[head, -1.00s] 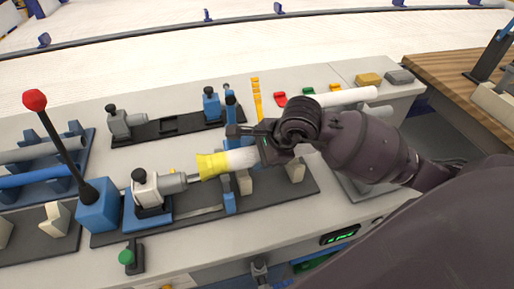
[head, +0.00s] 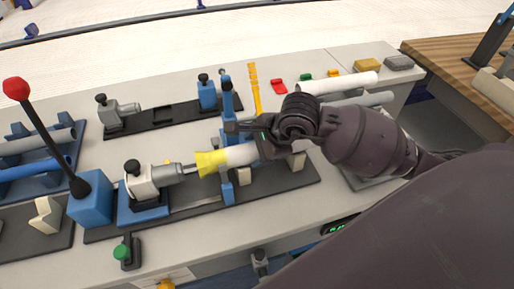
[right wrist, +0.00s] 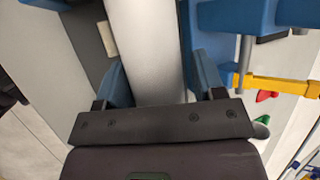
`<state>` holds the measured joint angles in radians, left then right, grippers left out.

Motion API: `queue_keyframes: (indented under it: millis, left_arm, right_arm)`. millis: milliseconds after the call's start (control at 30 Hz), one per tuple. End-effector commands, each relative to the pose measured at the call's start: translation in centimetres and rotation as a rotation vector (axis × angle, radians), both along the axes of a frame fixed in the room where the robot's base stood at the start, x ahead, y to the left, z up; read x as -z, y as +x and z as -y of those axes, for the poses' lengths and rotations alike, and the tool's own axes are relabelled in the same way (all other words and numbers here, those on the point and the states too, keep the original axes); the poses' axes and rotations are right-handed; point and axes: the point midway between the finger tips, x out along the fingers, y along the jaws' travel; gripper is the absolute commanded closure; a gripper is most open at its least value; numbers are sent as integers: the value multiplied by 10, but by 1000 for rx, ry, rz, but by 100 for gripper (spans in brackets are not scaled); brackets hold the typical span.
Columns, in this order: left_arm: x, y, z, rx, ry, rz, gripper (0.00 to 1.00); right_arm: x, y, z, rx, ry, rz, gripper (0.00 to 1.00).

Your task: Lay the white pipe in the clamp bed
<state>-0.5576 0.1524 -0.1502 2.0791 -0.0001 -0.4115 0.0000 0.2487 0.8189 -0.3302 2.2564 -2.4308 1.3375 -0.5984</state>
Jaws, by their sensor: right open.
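The white pipe (head: 241,155) with a yellow flared end (head: 212,163) lies low along the dark clamp bed (head: 298,179) in the head view. Its yellow end faces the grey nozzle of the white-and-blue clamp unit (head: 148,184); whether they touch I cannot tell. My right gripper (head: 255,143) is open over the pipe's right part and hides it there. In the right wrist view the pipe (right wrist: 146,45) runs between the two blue fingers of my right gripper (right wrist: 160,85). My left gripper is not in view.
A second white pipe (head: 337,83) and a grey pipe (head: 364,98) lie behind my right arm. A red-knobbed lever (head: 45,135) stands at the left. A second dark base (head: 165,118) with a blue block lies behind the bed. A green knob (head: 122,252) is in front.

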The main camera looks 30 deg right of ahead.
Motion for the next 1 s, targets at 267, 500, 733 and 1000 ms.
queue_keyframes:
  millis: [267, 500, 733, 1000]
  left_arm:
    - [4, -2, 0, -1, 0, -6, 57]
    - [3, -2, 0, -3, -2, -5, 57]
    - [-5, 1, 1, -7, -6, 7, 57]
    - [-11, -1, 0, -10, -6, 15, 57]
  right_arm:
    - [12, -8, -2, -9, 0, -36, 23]
    - [10, -9, -2, -10, -2, -36, 25]
    - [-19, -18, 7, -8, -4, -21, 18]
    - [-64, -37, 22, -4, -2, -8, 18]
